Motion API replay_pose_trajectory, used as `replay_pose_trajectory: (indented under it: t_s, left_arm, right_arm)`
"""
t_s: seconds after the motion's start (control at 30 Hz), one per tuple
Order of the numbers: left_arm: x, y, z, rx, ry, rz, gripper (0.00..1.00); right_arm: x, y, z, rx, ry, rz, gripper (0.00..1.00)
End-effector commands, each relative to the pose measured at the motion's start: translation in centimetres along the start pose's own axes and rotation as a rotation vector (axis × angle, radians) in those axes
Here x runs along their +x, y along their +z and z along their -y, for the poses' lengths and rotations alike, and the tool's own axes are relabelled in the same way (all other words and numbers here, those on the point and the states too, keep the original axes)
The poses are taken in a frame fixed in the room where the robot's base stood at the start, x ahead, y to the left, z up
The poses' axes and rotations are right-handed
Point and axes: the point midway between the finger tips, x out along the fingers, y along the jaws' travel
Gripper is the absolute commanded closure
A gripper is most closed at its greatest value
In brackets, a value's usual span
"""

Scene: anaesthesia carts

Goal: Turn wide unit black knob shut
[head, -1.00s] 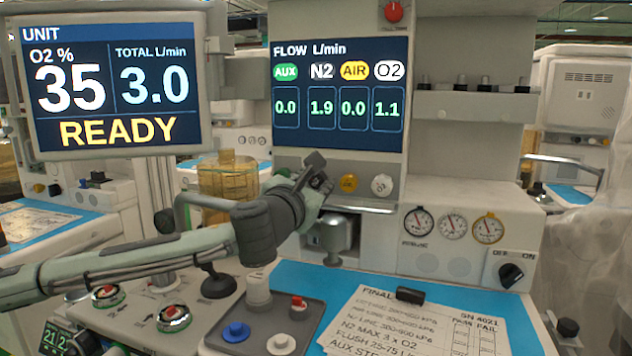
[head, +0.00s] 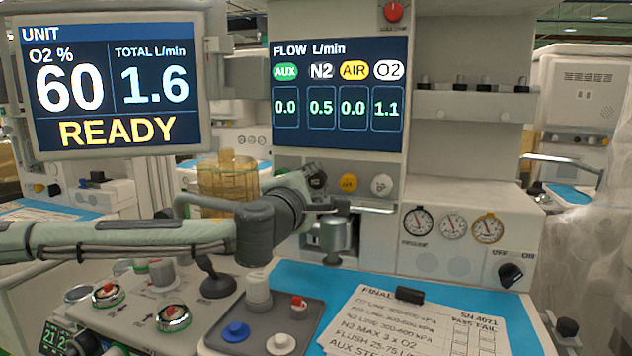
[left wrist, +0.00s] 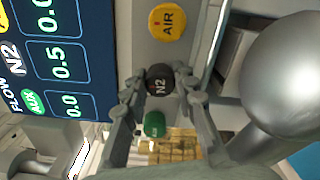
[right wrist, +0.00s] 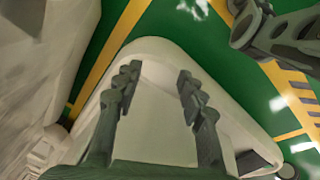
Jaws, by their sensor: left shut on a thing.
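The black N2 knob (left wrist: 158,80) sits on the wide unit's front panel, between the yellow AIR knob (left wrist: 167,22) and the green AUX knob (left wrist: 155,125) in the left wrist view. My left gripper (left wrist: 160,92) is shut on the black knob, one finger on each side. In the head view the knob (head: 316,178) shows just past my left gripper. The flow display (head: 340,95) reads N2 0.5, O2 1.1, AUX and AIR 0.0. My right gripper (right wrist: 158,85) is open and empty, with a pale surface and green floor beyond it.
The left screen (head: 112,85) reads O2 60 %, total 1.6, READY. The white O2 knob (head: 381,185) and a metal rail (head: 375,208) are close to the right of my left gripper. A metal canister (head: 336,235) hangs below. A checklist sheet (head: 420,325) lies on the blue worktop.

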Motion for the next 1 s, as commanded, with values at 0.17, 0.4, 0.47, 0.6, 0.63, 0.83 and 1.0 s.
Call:
replay_pose_trajectory:
  t_s: [0.17, 0.4, 0.47, 0.6, 0.63, 0.83, 1.0]
  left_arm:
    - [-0.01, -0.03, 0.13, 0.095, -0.002, -0.001, 1.0]
    - [-0.02, -0.03, 0.14, 0.163, -0.002, -0.001, 1.0]
    - [-0.02, -0.03, 0.14, 0.17, -0.002, -0.001, 1.0]
    - [-0.02, -0.03, 0.15, 0.179, -0.003, 0.0, 1.0]
    - [-0.02, -0.03, 0.16, 0.179, -0.003, 0.0, 1.0]
    - [-0.02, -0.02, 0.16, 0.179, -0.002, 0.0, 1.0]
    - [-0.02, -0.01, 0.14, 0.179, -0.002, 0.0, 0.64]
  right_arm:
    - [0.01, 0.0, -0.12, -0.001, 0.002, 0.0, 0.6]
    - [0.02, 0.06, -0.63, -0.007, 0.009, 0.001, 0.6]
    - [0.03, 0.07, -0.74, -0.008, 0.011, 0.001, 0.6]
    - [0.03, 0.09, -0.93, -0.01, 0.013, 0.001, 0.6]
    - [0.03, 0.1, -0.94, -0.01, 0.013, 0.001, 0.6]
    - [0.03, 0.1, -0.91, -0.009, 0.013, 0.001, 0.6]
    - [0.03, 0.09, -0.78, -0.008, 0.011, 0.001, 0.6]
